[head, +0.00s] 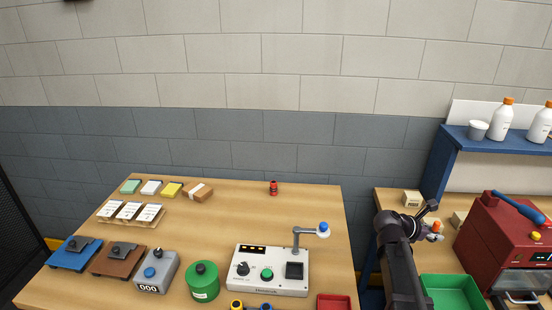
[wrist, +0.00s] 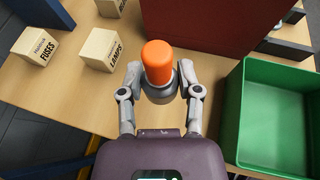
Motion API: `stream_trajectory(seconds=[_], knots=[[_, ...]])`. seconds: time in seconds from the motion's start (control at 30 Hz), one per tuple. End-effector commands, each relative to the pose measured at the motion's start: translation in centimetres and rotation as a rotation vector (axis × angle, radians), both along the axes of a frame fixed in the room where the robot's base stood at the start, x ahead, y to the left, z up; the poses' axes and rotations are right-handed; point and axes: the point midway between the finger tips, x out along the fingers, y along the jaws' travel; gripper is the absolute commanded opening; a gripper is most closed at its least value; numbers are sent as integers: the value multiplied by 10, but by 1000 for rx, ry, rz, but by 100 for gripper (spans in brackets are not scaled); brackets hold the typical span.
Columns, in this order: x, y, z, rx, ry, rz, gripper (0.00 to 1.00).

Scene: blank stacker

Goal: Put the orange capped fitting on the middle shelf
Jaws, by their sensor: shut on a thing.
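The fitting has an orange cap and a grey body; the cap (wrist: 158,60) stands up between the fingers in the wrist view. My gripper (wrist: 160,82) is shut on its grey body. In the head view the orange cap (head: 436,227) shows small at the end of my gripper (head: 431,234), above the right-hand table. A blue shelf unit (head: 478,146) stands at the back right in the head view. I cannot tell which level is the middle shelf; its lower part is largely hidden.
White bottles (head: 502,121) and a cup (head: 478,130) stand on the blue shelf. Around my gripper are a green bin (wrist: 237,112), a red machine (head: 497,235) and cardboard boxes marked FUSES (wrist: 35,46) and LAMPS (wrist: 100,50). The left table (head: 230,215) holds several devices.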

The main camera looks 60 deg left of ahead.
Motion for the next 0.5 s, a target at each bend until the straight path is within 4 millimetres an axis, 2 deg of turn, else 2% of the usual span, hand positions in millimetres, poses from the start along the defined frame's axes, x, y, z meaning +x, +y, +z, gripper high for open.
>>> stream_trajectory(seconds=[0.27,0.5], knots=[[0,0,36,0,0,0,0],[0,0,76,0,0,0,0]])
